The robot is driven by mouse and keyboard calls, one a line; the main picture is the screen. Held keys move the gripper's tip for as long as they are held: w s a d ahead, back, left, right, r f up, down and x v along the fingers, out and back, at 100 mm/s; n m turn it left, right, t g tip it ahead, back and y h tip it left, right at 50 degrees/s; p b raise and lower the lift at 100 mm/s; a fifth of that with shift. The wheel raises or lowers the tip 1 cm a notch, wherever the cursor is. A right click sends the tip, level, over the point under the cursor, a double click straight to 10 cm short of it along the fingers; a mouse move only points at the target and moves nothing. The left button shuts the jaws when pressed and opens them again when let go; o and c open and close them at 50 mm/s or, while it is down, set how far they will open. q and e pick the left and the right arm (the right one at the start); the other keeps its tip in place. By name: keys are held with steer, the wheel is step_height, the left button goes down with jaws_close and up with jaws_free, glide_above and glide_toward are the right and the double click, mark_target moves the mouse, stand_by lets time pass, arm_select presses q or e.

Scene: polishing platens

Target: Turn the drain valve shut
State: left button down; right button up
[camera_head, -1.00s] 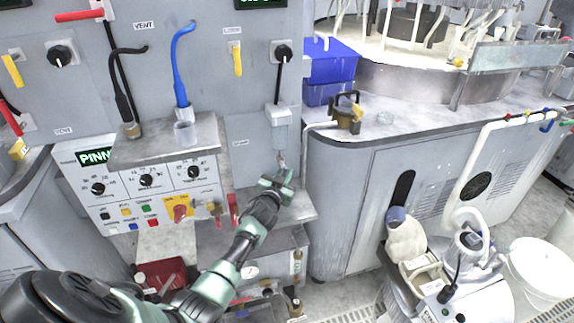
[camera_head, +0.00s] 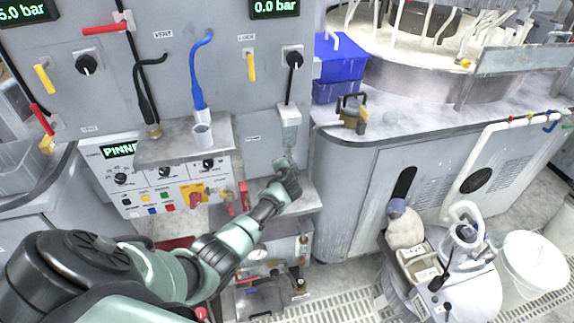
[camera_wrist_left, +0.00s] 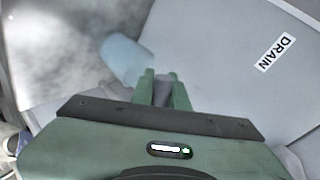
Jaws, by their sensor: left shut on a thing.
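In the left wrist view, the gripper's two green fingers (camera_wrist_left: 161,88) are close together, shut on a small grey piece (camera_wrist_left: 161,92), which I take to be the drain valve. The fingers hide most of it, so I cannot tell its angle. The bluish bowl (camera_wrist_left: 124,58) is just beyond the fingers. A label reading DRAIN (camera_wrist_left: 275,52) is on the panel to the right. My right gripper is not in view.
A red handle (camera_head: 244,194) is near my left forearm. Blue bins (camera_head: 337,65) stand on the counter at right.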

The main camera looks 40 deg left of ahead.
arm_select(q)
steer(key=shift+s+a+r+m+g+y, duration=0.15)
steer(key=shift+r+m+g+y, duration=0.1)
steer(key=shift+m+g+y, duration=0.25)
steer(key=shift+s+a+r+m+g+y, duration=0.1)
steer(key=shift+s+r+m+g+y, duration=0.15)
steer(key=shift+m+g, duration=0.3)
steer(key=c, duration=1.4)
jaws_free()
steer(key=shift+w, duration=0.1)
steer(key=shift+d+p, duration=0.1)
steer(key=shift+p, duration=0.2)
steer(key=shift+p+v, duration=0.5)
steer(key=shift+v, duration=3.35)
